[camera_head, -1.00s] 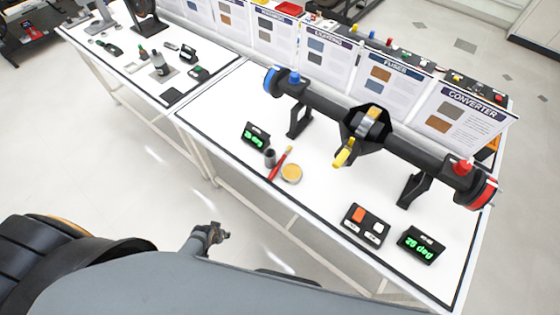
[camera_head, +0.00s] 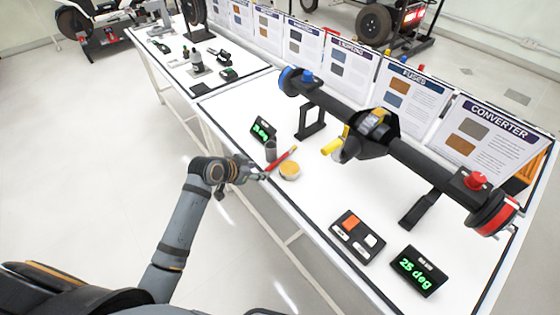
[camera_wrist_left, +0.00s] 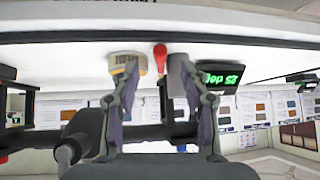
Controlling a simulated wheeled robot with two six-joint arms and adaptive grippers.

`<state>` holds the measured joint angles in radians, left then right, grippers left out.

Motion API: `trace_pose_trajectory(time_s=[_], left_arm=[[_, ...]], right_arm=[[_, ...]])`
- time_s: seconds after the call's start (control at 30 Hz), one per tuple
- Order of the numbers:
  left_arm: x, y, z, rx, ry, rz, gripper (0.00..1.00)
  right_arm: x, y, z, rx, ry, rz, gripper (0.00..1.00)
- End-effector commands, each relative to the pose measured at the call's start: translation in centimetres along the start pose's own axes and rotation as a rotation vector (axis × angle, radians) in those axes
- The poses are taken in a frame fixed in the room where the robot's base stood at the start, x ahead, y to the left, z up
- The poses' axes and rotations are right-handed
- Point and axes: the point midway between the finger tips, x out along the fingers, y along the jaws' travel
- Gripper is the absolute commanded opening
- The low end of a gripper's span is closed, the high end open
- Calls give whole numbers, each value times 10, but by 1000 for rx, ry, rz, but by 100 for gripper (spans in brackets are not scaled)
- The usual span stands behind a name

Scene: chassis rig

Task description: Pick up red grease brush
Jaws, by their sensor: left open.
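The red grease brush (camera_head: 283,158) lies near the table's front edge, between a small dark grey cylinder (camera_head: 271,151) and a round yellow-topped tin (camera_head: 290,168). My left gripper (camera_head: 261,172) is at the table edge, just left of the brush's near end. In the left wrist view, which is upside down, the red brush (camera_wrist_left: 160,56) appears between the two fingers of my open gripper (camera_wrist_left: 158,76). The tin (camera_wrist_left: 129,62) and cylinder (camera_wrist_left: 178,72) show partly behind the fingers. No contact with the brush is visible. My right gripper is not in view.
A large axle (camera_head: 420,160) on black stands runs along the table behind the brush. A green-lit display (camera_head: 263,130) stands close behind the cylinder. A switch box (camera_head: 354,236) and a second display (camera_head: 412,269) stand at the right. White table (camera_head: 318,205) is clear right of the tin.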

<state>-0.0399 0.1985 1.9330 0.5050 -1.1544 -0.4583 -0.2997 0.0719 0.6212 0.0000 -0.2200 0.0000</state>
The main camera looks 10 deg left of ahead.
Motion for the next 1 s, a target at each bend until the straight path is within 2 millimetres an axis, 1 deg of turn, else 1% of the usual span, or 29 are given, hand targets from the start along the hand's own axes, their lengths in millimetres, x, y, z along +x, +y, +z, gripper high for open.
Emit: trace_pose_trajectory(time_s=[0.03,0.17,0.23,0.4,0.5,0.6,0.77,0.87,1.0], left_arm=[[4,0,0,-1,0,1,45],[7,0,-1,1,1,0,45],[12,0,-2,-2,1,1,45],[42,0,-7,-2,-1,2,45],[54,0,-6,-2,0,0,45],[58,0,-6,1,0,-1,45],[58,0,-6,1,0,-1,45],[58,0,-6,1,-1,-1,33],[58,0,-6,0,-1,-1,14]], right_arm=[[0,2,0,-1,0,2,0],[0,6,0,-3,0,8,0],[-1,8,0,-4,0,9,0],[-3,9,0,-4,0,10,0],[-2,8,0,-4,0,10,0],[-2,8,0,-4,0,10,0],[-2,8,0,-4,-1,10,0],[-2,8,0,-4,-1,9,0],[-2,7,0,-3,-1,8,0]])
